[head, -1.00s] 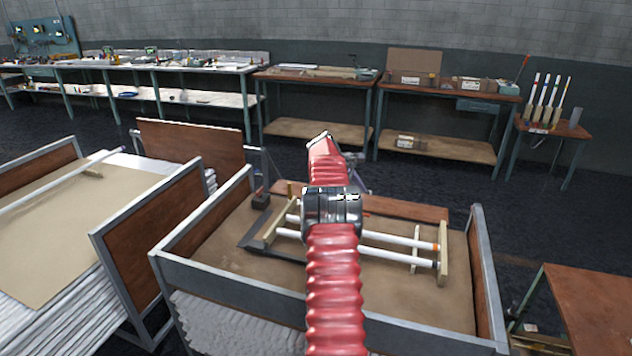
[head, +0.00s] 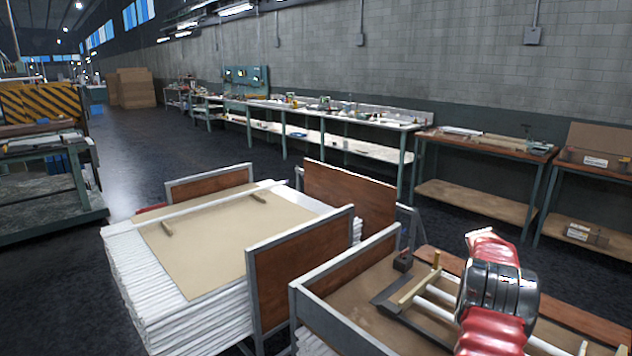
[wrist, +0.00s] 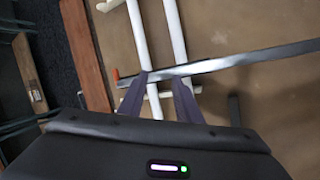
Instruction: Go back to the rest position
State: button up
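My red ribbed arm with a dark metal joint band (head: 497,290) shows at the lower right of the head view, over the right-hand cart. My gripper (wrist: 161,80) shows in the wrist view. Its two dark fingers are apart, with a gap between them. White glass tubes (wrist: 139,30) lie below the gripper, and part of one shows between the fingers. A grey metal bar (wrist: 250,58) crosses in front of that tube, so the tube appears farther off and not held. The fingertips are hidden in the head view.
The right-hand cart has a metal rim (head: 335,322) and holds white tubes on wooden rests (head: 413,287). The left cart (head: 300,262) carries a white stack under a tan board (head: 225,245) with one long tube. Workbenches (head: 470,145) line the wall. Dark floor (head: 150,165) is open at left.

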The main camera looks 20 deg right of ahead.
jog(key=w+a+r+m+t+y, duration=0.1)
jog(key=a+r, duration=0.3)
jog(key=a, duration=0.8)
jog(key=w+a+r+m+t, duration=0.1)
jog(key=a+r, duration=0.3)
jog(key=a, duration=0.7)
jog(key=w+a+r+m+t+y, duration=0.1)
jog(key=a+r, duration=0.3)
jog(key=a, duration=0.8)
jog(key=s+a+r+n+t+y, duration=0.1)
jog(key=s+a, duration=0.3)
jog(key=a, duration=0.7)
jog(key=s+a+r+n+t, duration=0.2)
jog(key=s+a+r, duration=0.2)
jog(key=a, duration=0.7)
jog(key=s+a+r+n+t+y, duration=0.1)
jog(key=s+a+r+t, duration=0.1)
jog(key=s+a, duration=0.4)
jog(key=a+r, duration=0.1)
jog(key=a, duration=0.3)
jog(key=shift+a+r+y, duration=0.15)
jog(key=shift+a+y, duration=0.15)
jog(key=shift+a, duration=0.1)
jog(key=shift+d, duration=0.15)
